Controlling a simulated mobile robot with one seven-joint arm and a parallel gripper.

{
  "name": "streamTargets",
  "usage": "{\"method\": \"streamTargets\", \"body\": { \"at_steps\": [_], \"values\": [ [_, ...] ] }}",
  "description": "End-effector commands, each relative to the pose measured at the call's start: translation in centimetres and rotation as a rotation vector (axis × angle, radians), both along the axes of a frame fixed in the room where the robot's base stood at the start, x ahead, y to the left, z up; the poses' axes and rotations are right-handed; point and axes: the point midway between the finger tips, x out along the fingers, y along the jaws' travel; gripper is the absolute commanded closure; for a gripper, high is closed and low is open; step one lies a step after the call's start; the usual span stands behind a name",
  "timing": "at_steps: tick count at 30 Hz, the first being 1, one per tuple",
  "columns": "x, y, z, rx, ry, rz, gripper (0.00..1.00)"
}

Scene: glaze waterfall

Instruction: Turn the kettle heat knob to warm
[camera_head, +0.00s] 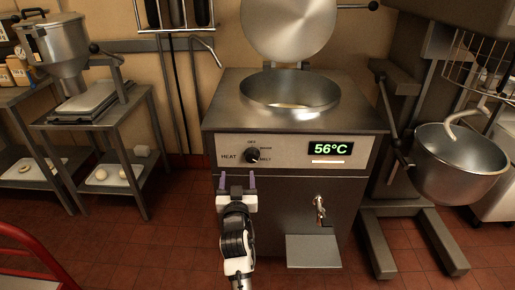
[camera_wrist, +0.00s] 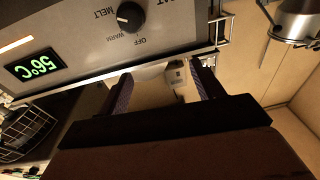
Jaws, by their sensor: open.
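The black heat knob (camera_head: 253,156) sits on the kettle's front panel (camera_head: 290,152), left of a green 56°C display (camera_head: 331,149). Labels OFF, WARM and MELT surround it; its pale mark appears to face MELT. In the wrist view the panel is upside down, with the knob (camera_wrist: 131,16) near the top. My gripper (camera_head: 237,182) is open and empty, below and slightly left of the knob, apart from it. Its dark purple fingers also show in the wrist view (camera_wrist: 163,88), below the knob with a gap between them.
The steel kettle (camera_head: 290,92) has its round lid (camera_head: 288,28) raised. A tap (camera_head: 320,207) is on the lower front above a small shelf (camera_head: 313,250). A mixer bowl (camera_head: 455,165) stands right, a steel table (camera_head: 95,115) left. A red rail (camera_head: 35,255) is front left.

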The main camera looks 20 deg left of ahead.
Motion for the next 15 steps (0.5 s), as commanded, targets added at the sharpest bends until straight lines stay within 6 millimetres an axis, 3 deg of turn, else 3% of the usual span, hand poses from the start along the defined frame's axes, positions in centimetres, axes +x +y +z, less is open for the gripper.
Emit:
{"method": "streamTargets", "body": {
  "at_steps": [3, 5, 10, 15],
  "values": [
    [1.0, -2.4, -3.2, -0.038, 0.081, -0.056, 0.34],
    [1.3, -2.9, -3.9, -0.045, 0.096, -0.068, 0.34],
    [2.8, -2.6, -4.0, -0.046, 0.100, -0.072, 0.34],
    [5.8, -1.7, -3.8, -0.043, 0.100, -0.071, 0.34]
  ]
}}
